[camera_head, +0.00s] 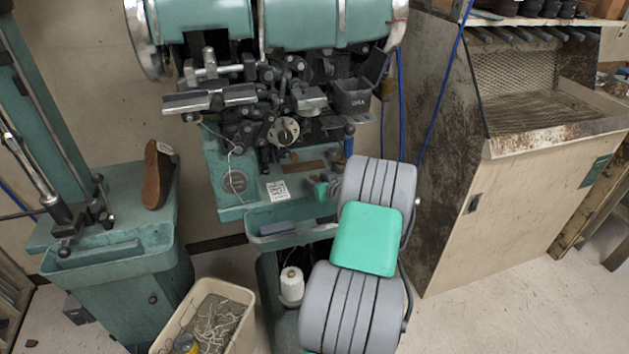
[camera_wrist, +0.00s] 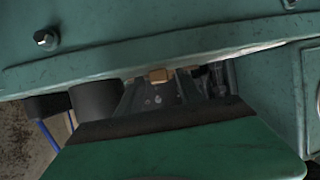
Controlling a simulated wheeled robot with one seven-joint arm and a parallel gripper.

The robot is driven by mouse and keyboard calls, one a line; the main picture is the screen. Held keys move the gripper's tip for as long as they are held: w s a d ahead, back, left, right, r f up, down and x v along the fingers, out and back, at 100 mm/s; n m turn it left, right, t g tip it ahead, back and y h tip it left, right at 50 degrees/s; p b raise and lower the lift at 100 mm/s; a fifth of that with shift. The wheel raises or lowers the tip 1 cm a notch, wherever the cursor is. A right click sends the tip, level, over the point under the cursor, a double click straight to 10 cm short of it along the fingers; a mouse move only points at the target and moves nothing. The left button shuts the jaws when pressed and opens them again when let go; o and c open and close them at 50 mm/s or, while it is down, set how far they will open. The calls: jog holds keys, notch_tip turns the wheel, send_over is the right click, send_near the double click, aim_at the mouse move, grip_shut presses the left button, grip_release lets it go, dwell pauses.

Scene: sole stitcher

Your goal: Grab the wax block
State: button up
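A small blue-grey block (camera_head: 277,228), which looks like the wax block, lies in the shallow green tray (camera_head: 262,217) at the front of the stitching machine in the head view. It is uncovered there, left of my grey and green arm. I cannot make out the block in the wrist view. My arm covers the area right of the tray in the head view. The wrist view shows green machine surfaces (camera_wrist: 200,150) close up.
The teal stitching machine (camera_head: 305,25) stands above and behind the tray. A white thread spool (camera_head: 291,286) is below it. A bin of scraps (camera_head: 215,318) stands at lower left, and a brown shoe (camera_head: 157,175) rests on the left stand. A worn cabinet (camera_head: 520,215) is at right.

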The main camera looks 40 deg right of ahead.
grip_shut()
dwell(0.5)
